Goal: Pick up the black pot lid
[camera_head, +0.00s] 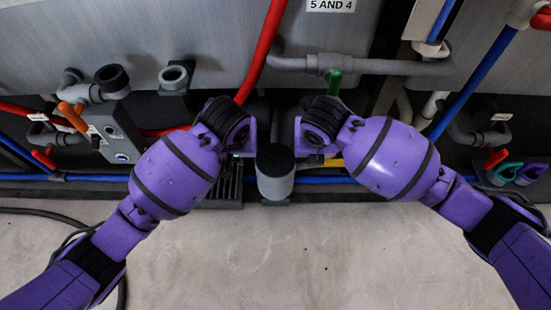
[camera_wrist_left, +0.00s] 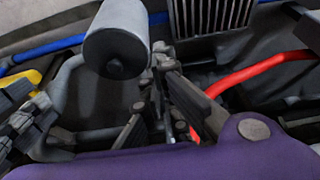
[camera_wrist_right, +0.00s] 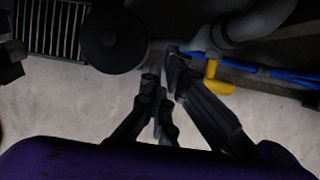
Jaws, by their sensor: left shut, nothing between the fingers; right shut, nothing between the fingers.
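A grey cylindrical pot (camera_head: 275,187) stands at the middle of the head view, with a round black top (camera_head: 275,158) that looks like the pot lid. My left gripper (camera_head: 245,148) is just left of the pot and my right gripper (camera_head: 306,155) just right of it; both are shut and empty. In the left wrist view the grey pot (camera_wrist_left: 117,38) is beside and above the dark fingers (camera_wrist_left: 158,62). In the right wrist view the round black lid (camera_wrist_right: 113,40) is left of the fingertips (camera_wrist_right: 162,62), apparently apart from them.
A red hose (camera_head: 262,50) and grey pipes (camera_head: 400,67) run in front of the tank wall (camera_head: 180,35). A dark grating (camera_head: 225,187) lies left of the pot. A control box (camera_head: 115,132) is further left. The pale floor (camera_head: 290,255) in front is clear.

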